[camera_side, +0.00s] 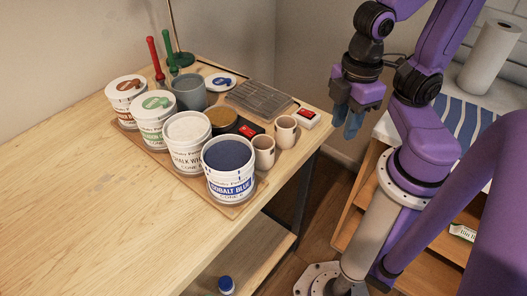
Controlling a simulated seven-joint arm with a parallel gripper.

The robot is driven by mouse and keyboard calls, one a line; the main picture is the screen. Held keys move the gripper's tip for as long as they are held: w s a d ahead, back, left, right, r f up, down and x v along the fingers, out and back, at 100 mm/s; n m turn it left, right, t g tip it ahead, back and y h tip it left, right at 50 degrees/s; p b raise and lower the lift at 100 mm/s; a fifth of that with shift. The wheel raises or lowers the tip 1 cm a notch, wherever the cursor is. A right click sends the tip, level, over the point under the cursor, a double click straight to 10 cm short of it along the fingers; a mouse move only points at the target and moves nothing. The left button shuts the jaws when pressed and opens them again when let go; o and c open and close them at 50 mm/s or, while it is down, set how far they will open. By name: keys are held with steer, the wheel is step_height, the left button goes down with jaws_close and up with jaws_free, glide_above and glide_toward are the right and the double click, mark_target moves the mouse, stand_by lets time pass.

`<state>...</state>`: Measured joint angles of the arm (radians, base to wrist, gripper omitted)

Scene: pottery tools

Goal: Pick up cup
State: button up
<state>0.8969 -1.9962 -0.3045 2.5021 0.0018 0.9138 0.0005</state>
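Two small cream cups stand upright near the right edge of the wooden table. The nearer cup (263,153) is beside the cobalt blue tub, and the other cup (286,132) is just behind it to the right. A larger grey-blue cup-like pot (188,92) stands further back, by the red and green tools. My gripper (348,125) points down to the right of the cups, beyond the table's edge in the picture and apart from them. Its blue-grey fingers overlap from this side, so their opening is unclear.
Several glaze tubs, including the cobalt blue tub (231,170), stand on a wooden board (240,205) left of the cups. A small red-and-white box (306,118) and a grey ribbed tray (260,100) lie behind. The table's front left (80,210) is clear.

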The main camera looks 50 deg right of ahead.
steer(key=o, duration=0.9)
step_height(320, 180, up, 5)
steer(key=n, duration=0.5)
glide_above(263, 151)
steer(key=w+d, duration=0.1)
steer(key=d, duration=0.1)
steer(key=f, duration=1.7)
steer(key=shift+w+f, duration=0.3)
steer(key=shift+f, duration=0.05)
